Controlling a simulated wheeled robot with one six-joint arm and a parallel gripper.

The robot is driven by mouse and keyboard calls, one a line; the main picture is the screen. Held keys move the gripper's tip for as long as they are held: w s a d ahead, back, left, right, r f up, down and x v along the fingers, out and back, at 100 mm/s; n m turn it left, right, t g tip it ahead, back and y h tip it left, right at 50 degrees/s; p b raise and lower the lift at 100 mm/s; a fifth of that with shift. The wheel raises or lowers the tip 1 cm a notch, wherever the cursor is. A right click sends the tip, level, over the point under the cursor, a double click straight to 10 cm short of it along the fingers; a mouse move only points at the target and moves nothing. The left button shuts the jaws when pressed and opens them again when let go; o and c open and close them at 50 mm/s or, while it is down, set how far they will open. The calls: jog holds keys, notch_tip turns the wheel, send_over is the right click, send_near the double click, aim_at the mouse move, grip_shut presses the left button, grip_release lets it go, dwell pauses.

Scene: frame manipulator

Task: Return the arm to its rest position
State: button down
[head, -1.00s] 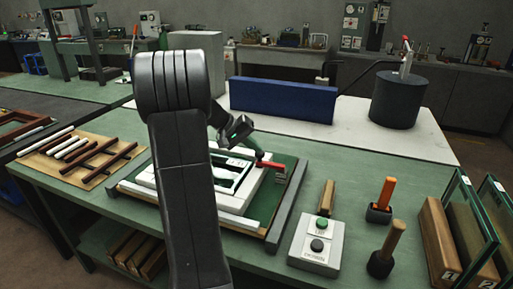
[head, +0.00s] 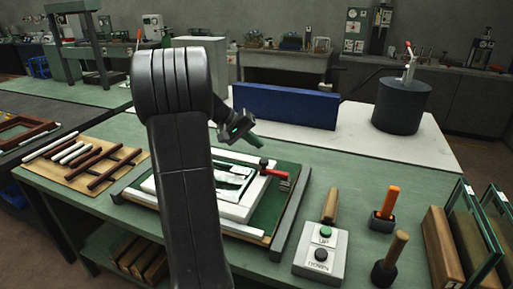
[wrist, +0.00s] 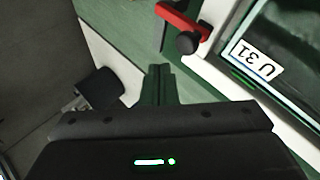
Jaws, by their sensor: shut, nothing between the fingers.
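My dark arm rises through the middle of the head view and hides part of the bench. My gripper (head: 262,150) is at the end of the arm, above the back of the framing jig, apart from it. In the wrist view its green fingers (wrist: 158,84) are together with nothing between them. A white frame (head: 239,210) lies on the jig's green board (head: 285,197). A label reading U 31 (wrist: 254,61) shows inside the frame in the wrist view. A red clamp handle with a black knob (head: 275,172) sits at the jig's back right corner.
A control box (head: 320,255) with two buttons, an orange-handled tool (head: 388,202) and a wooden-handled tool (head: 393,252) stand right of the jig. Glass panes (head: 480,225) stand at far right. A blue block (head: 285,106) and black cylinder (head: 401,103) are behind. Frame strips (head: 85,165) lie left.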

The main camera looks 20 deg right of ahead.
jog(key=w+a+r, duration=0.1)
jog(key=a+r, duration=0.2)
jog(key=a, duration=0.5)
jog(key=shift+w+r, duration=0.15)
jog(key=shift+w, duration=0.1)
jog(key=shift+d, duration=0.1)
send_near(266, 160)
jog(key=d, duration=0.3)
jog(key=f, duration=0.1)
jog(key=d+f+b, duration=0.1)
jog(key=f, duration=0.1)
jog(key=shift+d, duration=0.2)
jog(key=shift+f+b, duration=0.3)
jog(key=shift+f, duration=0.3)
jog(key=shift+s, duration=0.1)
